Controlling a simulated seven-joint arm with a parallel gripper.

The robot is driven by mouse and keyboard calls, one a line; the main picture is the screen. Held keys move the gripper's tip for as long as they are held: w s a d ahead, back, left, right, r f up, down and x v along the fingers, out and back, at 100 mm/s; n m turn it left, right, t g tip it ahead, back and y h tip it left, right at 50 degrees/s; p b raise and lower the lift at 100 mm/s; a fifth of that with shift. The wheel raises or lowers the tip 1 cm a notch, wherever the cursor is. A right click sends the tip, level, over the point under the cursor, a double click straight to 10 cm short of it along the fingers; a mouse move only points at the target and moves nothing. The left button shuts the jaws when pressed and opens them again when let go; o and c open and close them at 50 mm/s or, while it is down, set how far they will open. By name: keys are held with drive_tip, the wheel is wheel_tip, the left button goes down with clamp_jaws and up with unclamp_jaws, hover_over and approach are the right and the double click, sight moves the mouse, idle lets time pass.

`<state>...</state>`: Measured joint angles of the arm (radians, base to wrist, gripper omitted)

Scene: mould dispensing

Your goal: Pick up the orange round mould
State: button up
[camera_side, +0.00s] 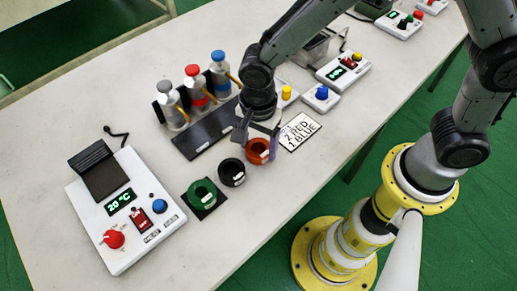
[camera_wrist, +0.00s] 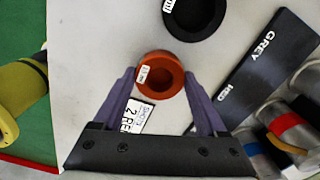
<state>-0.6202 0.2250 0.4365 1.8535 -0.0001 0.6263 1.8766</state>
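The orange round mould (camera_side: 258,151) stands on the white table just under my gripper (camera_side: 256,136). It is a short ring with a hollow middle and a small white label. In the wrist view the mould (camera_wrist: 161,75) lies between and just beyond the tips of my two purple-grey fingers (camera_wrist: 160,82). My gripper is open and empty, one finger on each side of the mould. I cannot tell whether the fingertips reach down to the mould's height. No part of the mould's top is hidden in the wrist view.
A black mould (camera_side: 231,172) and a green mould (camera_side: 202,194) stand in a row nearby. A card reading "2 RED 1 BLUE" (camera_side: 299,131) lies beside the orange mould. Several bottles (camera_side: 196,88) stand behind a dark labelled strip (camera_side: 205,132). A heating device (camera_side: 125,210) is at left.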

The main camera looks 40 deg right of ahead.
drive_tip(key=c, duration=0.9)
drive_tip(key=shift+c, duration=0.2)
